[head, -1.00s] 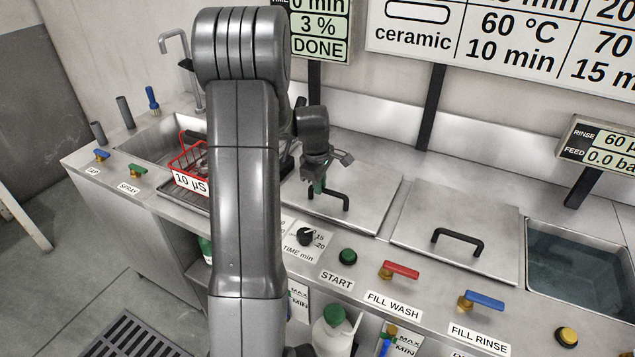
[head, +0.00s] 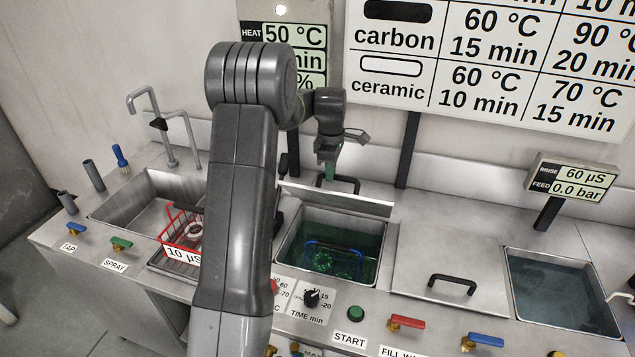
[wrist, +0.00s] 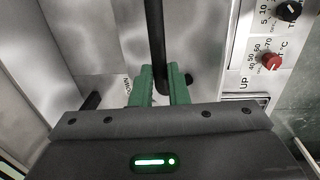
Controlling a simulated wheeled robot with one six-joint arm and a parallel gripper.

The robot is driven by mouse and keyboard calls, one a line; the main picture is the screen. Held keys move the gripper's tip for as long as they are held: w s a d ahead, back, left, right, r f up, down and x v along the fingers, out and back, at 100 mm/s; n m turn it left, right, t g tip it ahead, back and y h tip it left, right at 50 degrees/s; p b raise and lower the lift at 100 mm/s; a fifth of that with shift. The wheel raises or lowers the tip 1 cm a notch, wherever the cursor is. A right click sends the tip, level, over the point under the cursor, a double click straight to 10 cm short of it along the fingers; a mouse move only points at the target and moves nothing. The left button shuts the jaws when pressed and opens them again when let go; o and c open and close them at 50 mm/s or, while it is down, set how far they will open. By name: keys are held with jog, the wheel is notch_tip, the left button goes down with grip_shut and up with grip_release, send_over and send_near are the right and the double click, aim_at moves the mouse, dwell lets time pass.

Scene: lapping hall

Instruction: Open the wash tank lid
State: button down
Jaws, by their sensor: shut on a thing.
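The wash tank (head: 287,245) stands open in the head view, with greenish liquid inside. The wash tank lid (head: 372,206) shows as a narrow pale strip at the tank's back edge; its exact tilt is hard to judge. Its black handle (head: 347,182) shows just behind that strip. My gripper (head: 329,175) is shut on this handle. In the wrist view, the green fingers of my gripper (wrist: 160,88) sit on both sides of the black handle bar (wrist: 155,40).
A blue basket (head: 333,246) sits in the wash tank. To the right are a closed lid (head: 425,262) and an open water tank (head: 560,290). A red basket (head: 180,232) stands left, by the sink (head: 130,205). Knobs and valves line the front edge.

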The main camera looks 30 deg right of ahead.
jog(key=w+d+r+p, duration=0.1)
jog(key=w+d+p, duration=0.1)
jog(key=w+d, duration=0.8)
jog(key=shift+w+d, duration=0.25)
jog(key=shift+d, duration=0.95)
jog(key=c, duration=1.8)
grip_release()
jog(key=shift+c, duration=0.2)
jog(key=o, duration=0.3)
jog(key=shift+w+d+f, duration=0.15)
jog(key=shift+d, duration=0.05)
jog(key=shift+o, duration=0.7)
jog(key=shift+w+d+f, duration=0.15)
jog(key=shift+w+d, duration=0.05)
jog(key=shift+d, duration=0.05)
jog(key=shift+s+a+r, duration=0.15)
jog(key=shift+a+r, duration=0.05)
jog(key=shift+r, duration=0.15)
jog(key=shift+a, duration=0.1)
